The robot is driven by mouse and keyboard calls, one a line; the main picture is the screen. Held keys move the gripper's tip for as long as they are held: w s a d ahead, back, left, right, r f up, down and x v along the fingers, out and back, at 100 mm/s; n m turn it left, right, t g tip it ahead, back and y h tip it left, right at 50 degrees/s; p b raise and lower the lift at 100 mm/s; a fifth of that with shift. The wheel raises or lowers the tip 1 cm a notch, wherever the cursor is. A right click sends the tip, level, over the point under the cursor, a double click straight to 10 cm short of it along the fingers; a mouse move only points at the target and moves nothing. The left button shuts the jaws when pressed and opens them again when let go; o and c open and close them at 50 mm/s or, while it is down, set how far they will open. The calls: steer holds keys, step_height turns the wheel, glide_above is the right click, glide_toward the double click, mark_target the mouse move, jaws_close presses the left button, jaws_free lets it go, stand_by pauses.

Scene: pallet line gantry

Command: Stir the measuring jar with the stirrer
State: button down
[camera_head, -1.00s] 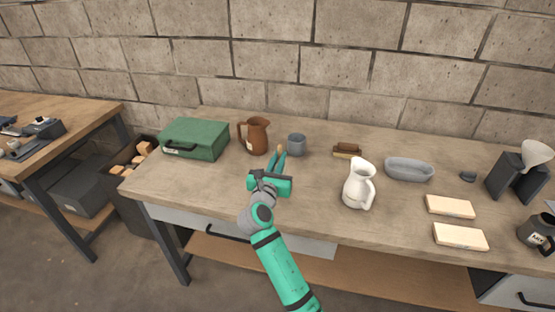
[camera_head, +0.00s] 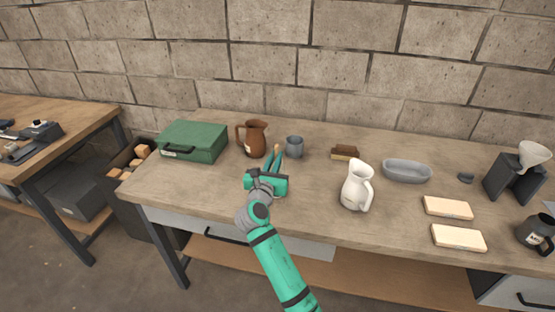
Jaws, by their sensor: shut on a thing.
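My gripper (camera_head: 273,161) is shut on a thin, light wooden piece, likely the stirrer (camera_head: 277,148). Only its tan end shows between the green fingers; the rest is hidden. The gripper is above the workbench, in front of a small grey-blue cup (camera_head: 294,146) and a brown jug (camera_head: 252,139). A white jug (camera_head: 356,186) with a handle stands upright to the right of the gripper. I cannot tell for sure which of these vessels is the measuring jar, and no scale marks show. The held piece appears apart from all of them.
A green case (camera_head: 193,141) lies at the left of the bench (camera_head: 310,205). A brush (camera_head: 344,153), grey dish (camera_head: 407,171), two pale blocks (camera_head: 447,208), a dark stand with a white funnel (camera_head: 514,176) and a dark mug (camera_head: 536,232) are to the right.

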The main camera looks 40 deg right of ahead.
steer(key=shift+w+a, duration=0.15)
steer(key=shift+w, duration=0.05)
steer(key=shift+s+a, duration=0.1)
steer(key=shift+s+a, duration=0.4)
stand_by(0.5)
steer(key=shift+s+d, duration=0.45)
steer(key=shift+s, duration=0.05)
steer(key=shift+w+d, duration=0.1)
steer(key=shift+w, duration=0.05)
